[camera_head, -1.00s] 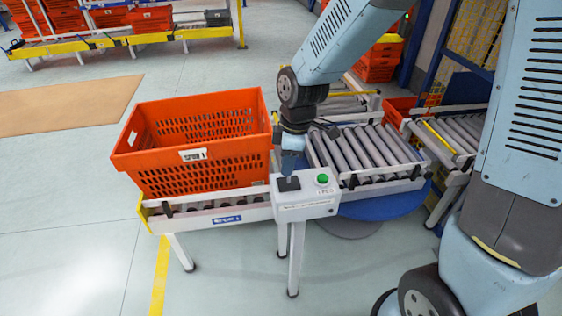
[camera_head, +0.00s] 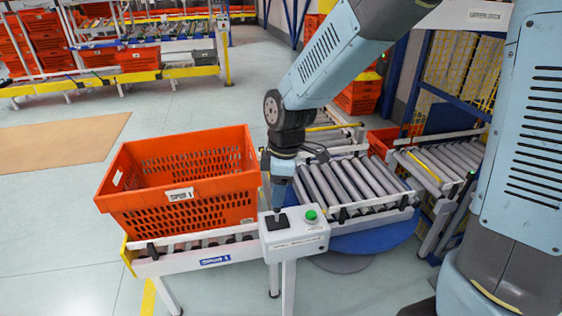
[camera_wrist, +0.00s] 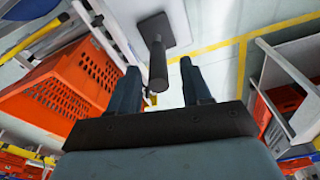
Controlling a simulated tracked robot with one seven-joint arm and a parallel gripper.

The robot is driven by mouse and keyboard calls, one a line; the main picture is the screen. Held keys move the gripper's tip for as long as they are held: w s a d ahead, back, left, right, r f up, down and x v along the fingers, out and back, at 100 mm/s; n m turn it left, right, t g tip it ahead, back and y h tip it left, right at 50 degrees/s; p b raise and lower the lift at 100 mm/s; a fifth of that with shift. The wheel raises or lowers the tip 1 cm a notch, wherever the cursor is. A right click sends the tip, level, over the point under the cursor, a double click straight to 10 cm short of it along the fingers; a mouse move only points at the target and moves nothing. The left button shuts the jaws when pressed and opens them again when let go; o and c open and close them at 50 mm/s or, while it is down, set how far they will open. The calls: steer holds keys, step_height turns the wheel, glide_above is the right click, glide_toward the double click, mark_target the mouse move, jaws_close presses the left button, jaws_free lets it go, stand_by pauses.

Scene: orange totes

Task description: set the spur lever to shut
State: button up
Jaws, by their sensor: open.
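The lever is a dark upright handle (camera_wrist: 157,62) on a pale plate in the wrist view, rising between the two fingers. In the head view its dark base (camera_head: 277,222) sits on a white control box (camera_head: 296,238), left of a green button (camera_head: 310,215). My gripper (camera_wrist: 160,76) is open, with one finger on each side of the handle and a visible gap to it. In the head view my gripper (camera_head: 276,200) points down just above the lever and hides most of its handle. The lever's set position cannot be read.
An orange tote (camera_head: 180,185) with a white label stands on the roller conveyor (camera_head: 195,255) left of the box. More rollers (camera_head: 345,185) lie behind to the right. Orange totes (camera_head: 358,97) are stacked farther back. Open floor lies left.

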step_height(320, 180, up, 10)
steer(key=d, duration=0.1)
steer(key=shift+d, duration=0.15)
steer(key=shift+f, duration=0.1)
steer(key=s+d+r+m+t, duration=0.2)
steer(key=s+d+r+m, duration=0.1)
steer(key=d+m, duration=0.3)
steer(key=s+d+r+m+t+h, duration=0.1)
steer(key=s+d+r+m+t, duration=0.1)
steer(key=d+m, duration=0.4)
steer(key=s+d+r+m+t, duration=0.1)
steer(key=s+d+r+m, duration=0.3)
steer(key=d, duration=0.9)
steer(key=shift+s+d+r+m+t, duration=0.15)
steer(key=shift+s+d+m+t, duration=0.3)
steer(key=shift+m, duration=1.05)
